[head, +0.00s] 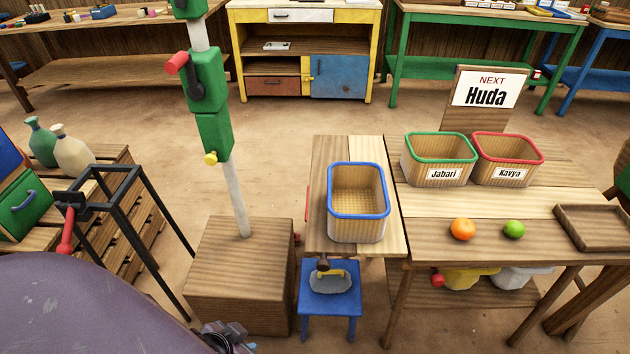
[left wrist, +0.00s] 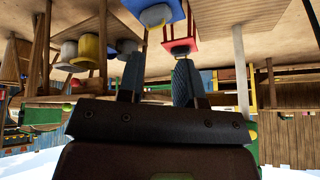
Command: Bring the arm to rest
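My left gripper (head: 228,342) shows only in part at the bottom edge of the head view, beside the purple cover of my arm. In the left wrist view its two fingers (left wrist: 158,80) stand apart with nothing between them, so it is open and empty. It touches nothing that I can see. My right gripper is in neither view. A blue-rimmed basket (head: 358,222) stands empty on a wooden board (head: 326,160). Below the board, a grey weight (head: 330,284) rests on a blue stool (head: 318,302).
A post with green blocks (head: 206,85) rises from a wooden box (head: 235,275). The right table (head: 480,210) bears a green-rimmed basket (head: 440,175), a red-rimmed basket (head: 505,178), an orange (head: 462,229), a lime (head: 514,229) and a tray (head: 594,246). A black frame (head: 130,222) stands left.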

